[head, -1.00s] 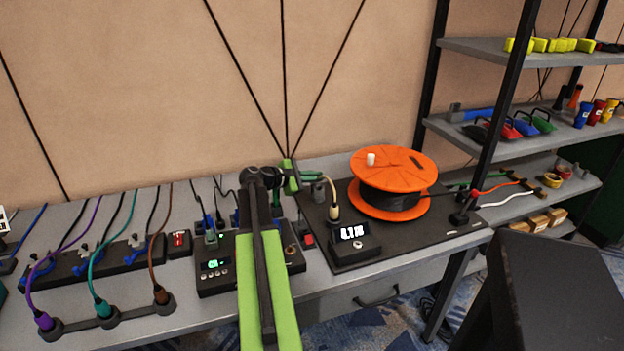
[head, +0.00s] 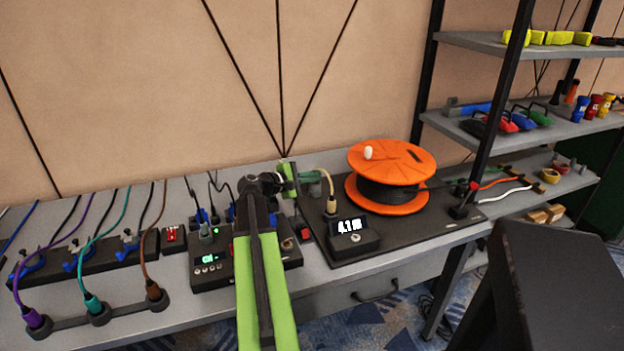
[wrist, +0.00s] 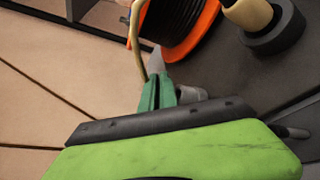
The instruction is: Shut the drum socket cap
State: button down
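The orange drum (head: 392,158), wound with black cable, stands on a black board (head: 420,228) at the right of the bench. The wrist view shows part of the drum (wrist: 190,25) at the top. My gripper (head: 297,177) is at the board's back left corner, left of the drum. In the wrist view its green fingers (wrist: 158,95) sit close together, and their gap is not clear. A grey round part (wrist: 190,94), possibly the socket or its cap, lies just right of the fingers. I cannot tell whether they touch. The cap itself is not clearly visible.
A control box (head: 212,268) and several coloured cables are at the left. A shelf rack (head: 515,130) rises at the right.

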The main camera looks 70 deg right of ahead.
jog(key=shift+s, duration=0.25)
jog(key=c, duration=1.6)
grip_release()
jog(key=shift+c, duration=0.2)
jog(key=shift+w, duration=0.1)
jog(key=p+v, duration=0.2)
jog(key=v, duration=1)
jog(key=shift+p, duration=0.35)
